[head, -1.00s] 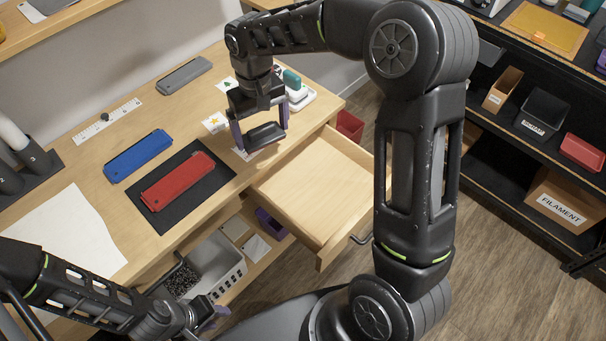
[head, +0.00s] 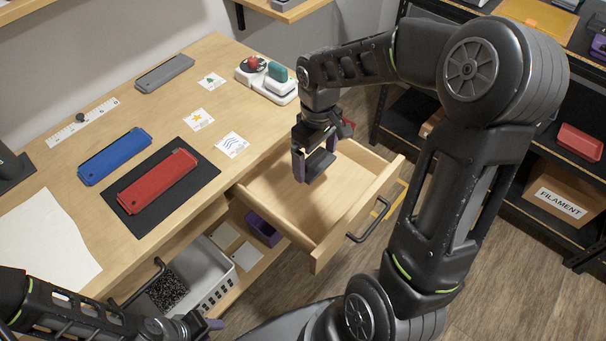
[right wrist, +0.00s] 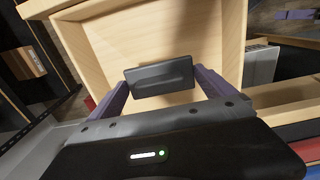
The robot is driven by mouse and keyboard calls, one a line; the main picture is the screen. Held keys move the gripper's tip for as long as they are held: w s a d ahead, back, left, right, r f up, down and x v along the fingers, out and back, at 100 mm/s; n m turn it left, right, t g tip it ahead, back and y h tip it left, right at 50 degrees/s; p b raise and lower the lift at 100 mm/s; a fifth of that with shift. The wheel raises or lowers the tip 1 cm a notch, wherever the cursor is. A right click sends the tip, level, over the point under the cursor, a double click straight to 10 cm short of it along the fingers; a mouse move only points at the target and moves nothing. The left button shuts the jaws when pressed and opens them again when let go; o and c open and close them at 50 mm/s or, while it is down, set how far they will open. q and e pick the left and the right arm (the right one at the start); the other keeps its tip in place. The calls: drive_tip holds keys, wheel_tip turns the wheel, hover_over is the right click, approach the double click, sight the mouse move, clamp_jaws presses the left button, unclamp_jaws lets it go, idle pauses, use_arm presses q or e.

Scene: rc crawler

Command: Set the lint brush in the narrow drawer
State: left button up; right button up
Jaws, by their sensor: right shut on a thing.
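The dark grey lint brush (head: 319,164) is held between the purple fingers of my right gripper (head: 316,158). In the right wrist view the brush (right wrist: 160,76) spans the space between the fingers of the right gripper (right wrist: 164,86). The drawer (head: 276,200) is pulled open, with pale wooden walls and a dark handle. The brush is over its inside, and the drawer floor around it looks empty. The gap between brush and floor is hard to judge. My left gripper (head: 208,326) is low at the bottom left, partly hidden, away from the drawer.
The desktop holds a red case (head: 158,181) on a black mat (head: 205,178), a blue case (head: 114,156), a grey case (head: 164,73) and a white tray (head: 281,97). Dark shelves stand right.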

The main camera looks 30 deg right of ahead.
hover_over(314, 188)
drive_tip(key=shift+f, duration=2.35)
drive_tip(key=shift+f, duration=1.9)
drive_tip(key=shift+f, duration=0.1)
drive_tip(key=o, duration=0.8)
drive_tip(key=shift+f, duration=0.1)
drive_tip(key=shift+o, duration=0.8)
